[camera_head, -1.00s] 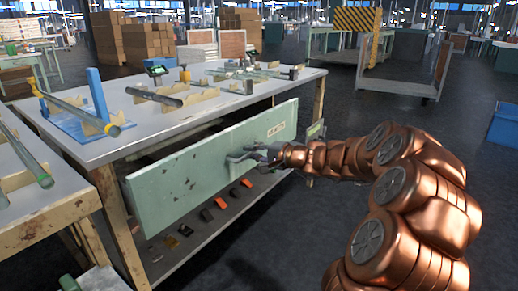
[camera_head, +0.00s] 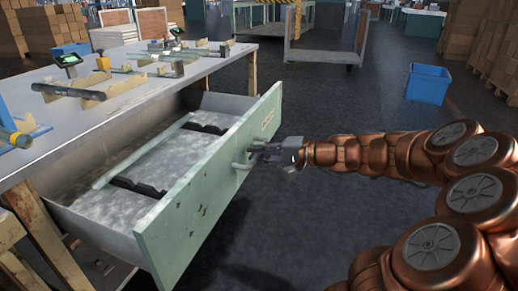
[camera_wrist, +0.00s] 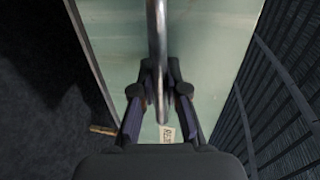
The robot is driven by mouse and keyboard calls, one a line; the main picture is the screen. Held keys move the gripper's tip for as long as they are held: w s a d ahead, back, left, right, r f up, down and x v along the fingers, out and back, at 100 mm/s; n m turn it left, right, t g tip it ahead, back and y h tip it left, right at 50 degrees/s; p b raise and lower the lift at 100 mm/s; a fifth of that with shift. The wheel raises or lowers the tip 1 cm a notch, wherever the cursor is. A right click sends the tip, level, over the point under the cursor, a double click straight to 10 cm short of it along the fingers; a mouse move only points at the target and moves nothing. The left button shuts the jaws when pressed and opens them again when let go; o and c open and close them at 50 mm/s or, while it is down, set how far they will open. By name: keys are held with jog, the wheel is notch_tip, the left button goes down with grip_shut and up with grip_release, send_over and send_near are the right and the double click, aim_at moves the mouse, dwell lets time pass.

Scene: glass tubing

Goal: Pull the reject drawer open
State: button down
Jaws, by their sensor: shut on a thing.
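The reject drawer (camera_head: 207,199) is a long pale green, chipped front with a grey metal tray behind it. It stands well out from under the workbench, and its inside shows. In the wrist view my gripper (camera_wrist: 160,105) is shut on the metal handle (camera_wrist: 157,40), with a finger on each side. A small label (camera_wrist: 167,135) shows on the green front there.
The workbench top (camera_head: 110,105) carries tubes on tan stands and a small screen device (camera_head: 66,60). A blue bin (camera_head: 427,85) stands on the floor at the back right. A trolley (camera_head: 322,55) stands behind.

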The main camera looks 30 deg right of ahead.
jog(key=shift+s+d, duration=0.1)
dwell(0.3)
jog(key=c, duration=1.2)
grip_release()
jog(key=v, duration=1.2)
jog(key=shift+d, duration=0.1)
